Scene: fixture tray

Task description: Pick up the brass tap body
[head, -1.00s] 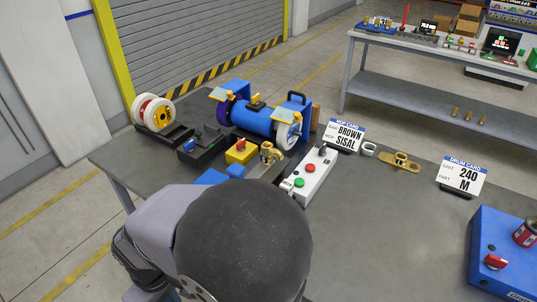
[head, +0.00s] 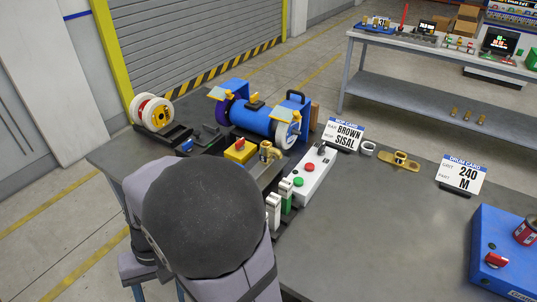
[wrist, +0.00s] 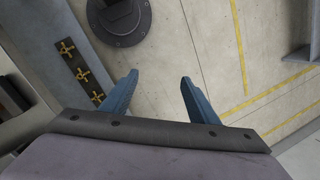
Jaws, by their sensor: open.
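A brass tap body (head: 267,151) stands in the head view on the dark bench, just right of a yellow box with a red knob (head: 240,150) and in front of the blue polishing machine. My gripper (wrist: 160,85) shows in the wrist view with its two blue fingers spread and nothing between them. In the head view my arm hides the gripper, so its distance from the tap body cannot be told. The wrist view shows several brass cross-shaped pieces on a dark strip (wrist: 78,62); I cannot tell whether they are tap bodies.
The blue polishing machine (head: 262,120) stands behind. A grey control box with red and green buttons (head: 315,172) is right of the tap body.

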